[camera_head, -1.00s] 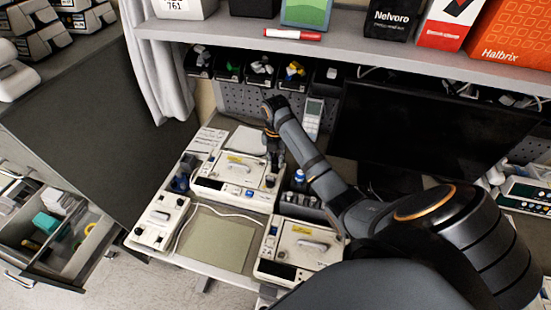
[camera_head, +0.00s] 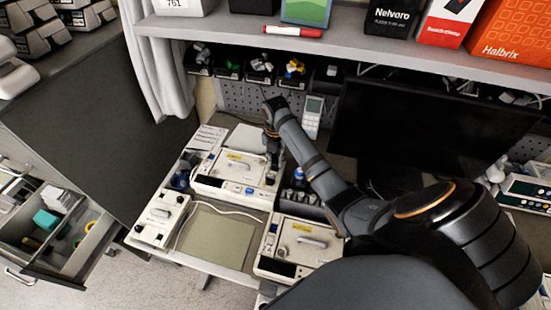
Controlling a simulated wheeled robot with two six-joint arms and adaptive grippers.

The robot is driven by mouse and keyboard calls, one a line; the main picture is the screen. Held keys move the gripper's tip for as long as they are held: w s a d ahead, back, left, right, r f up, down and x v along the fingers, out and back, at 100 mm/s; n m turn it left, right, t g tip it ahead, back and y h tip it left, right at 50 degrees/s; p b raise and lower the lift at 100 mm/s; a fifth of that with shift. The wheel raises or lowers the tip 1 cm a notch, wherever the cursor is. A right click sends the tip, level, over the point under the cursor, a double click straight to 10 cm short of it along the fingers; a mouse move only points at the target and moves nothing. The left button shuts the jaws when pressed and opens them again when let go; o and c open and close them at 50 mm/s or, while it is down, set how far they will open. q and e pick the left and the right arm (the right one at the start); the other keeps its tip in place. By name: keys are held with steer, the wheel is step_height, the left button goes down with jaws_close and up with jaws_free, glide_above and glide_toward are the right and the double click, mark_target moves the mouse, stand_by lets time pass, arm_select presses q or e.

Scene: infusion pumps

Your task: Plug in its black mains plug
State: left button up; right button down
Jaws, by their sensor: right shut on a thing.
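My right gripper (camera_head: 272,163) points down at the right end of the rear pump (camera_head: 232,172), a cream box with a carry handle and a yellow label. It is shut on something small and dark. The gripper and its distance hide the shape, so I cannot tell if it is the black mains plug. I cannot tell if it touches the pump. A second cream pump (camera_head: 303,245) stands nearer, at the front right. A white cord (camera_head: 232,211) lies along the back of the green mat (camera_head: 213,236). My left gripper is out of view.
A white unit with dark round parts (camera_head: 160,220) stands left of the mat. A dark tray with bottles (camera_head: 300,200) is right of the rear pump. A monitor (camera_head: 425,130) and a shelf (camera_head: 340,50) bound the back. The mat is clear.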

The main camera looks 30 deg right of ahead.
steer(key=shift+f, duration=0.15)
steer(key=c, duration=1.1)
jaws_free()
step_height(320, 180, up, 6)
steer(key=p, duration=0.6)
steer(key=shift+f, duration=0.25)
steer(key=shift+r+b, duration=0.3)
steer(key=shift+r, duration=0.5)
steer(key=shift+f, duration=0.1)
